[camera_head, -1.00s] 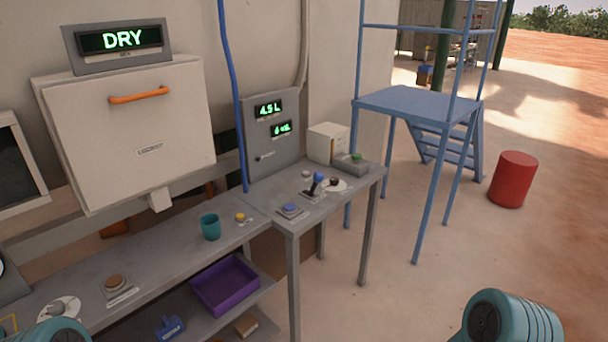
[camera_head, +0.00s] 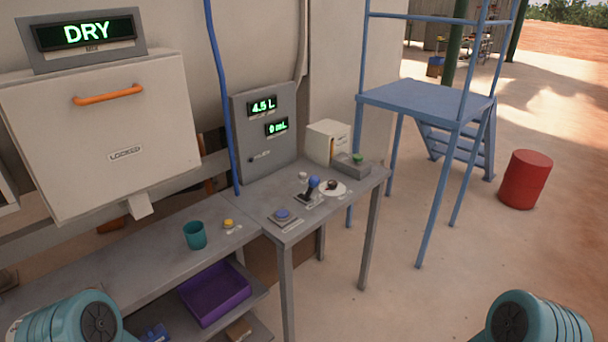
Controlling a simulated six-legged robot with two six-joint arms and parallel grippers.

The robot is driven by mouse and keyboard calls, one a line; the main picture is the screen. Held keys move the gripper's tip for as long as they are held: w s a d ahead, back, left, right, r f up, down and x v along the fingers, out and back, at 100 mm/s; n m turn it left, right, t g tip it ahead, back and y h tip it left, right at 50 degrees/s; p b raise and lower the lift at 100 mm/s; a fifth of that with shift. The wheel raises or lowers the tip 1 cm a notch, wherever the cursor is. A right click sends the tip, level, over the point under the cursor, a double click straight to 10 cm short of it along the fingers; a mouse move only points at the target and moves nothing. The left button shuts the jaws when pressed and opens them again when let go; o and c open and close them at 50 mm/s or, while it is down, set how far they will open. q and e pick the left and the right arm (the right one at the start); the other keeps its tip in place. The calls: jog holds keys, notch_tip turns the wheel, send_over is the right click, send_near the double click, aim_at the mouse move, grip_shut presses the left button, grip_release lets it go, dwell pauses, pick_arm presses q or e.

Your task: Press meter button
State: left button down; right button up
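A grey meter box (camera_head: 265,134) stands on the right bench against the wall. Its two green displays read 4.5 L and what looks like 0 mL. A blue button (camera_head: 282,214) on a grey plate sits near the bench's front edge. A green button (camera_head: 357,157) tops a grey box at the right, and a small yellow button (camera_head: 228,223) sits on the left bench. Their small labels are unreadable, so I cannot tell which is the meter button. Teal parts of my arms show at the lower left and lower right, away from the buttons. Neither gripper is in view.
A blue-topped lever (camera_head: 312,186) and a dark knob on a white disc (camera_head: 333,188) stand behind the blue button. A teal cup (camera_head: 195,235) stands on the left bench above a purple tray (camera_head: 216,292). A blue stair platform (camera_head: 426,100) and red drum (camera_head: 525,180) stand right.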

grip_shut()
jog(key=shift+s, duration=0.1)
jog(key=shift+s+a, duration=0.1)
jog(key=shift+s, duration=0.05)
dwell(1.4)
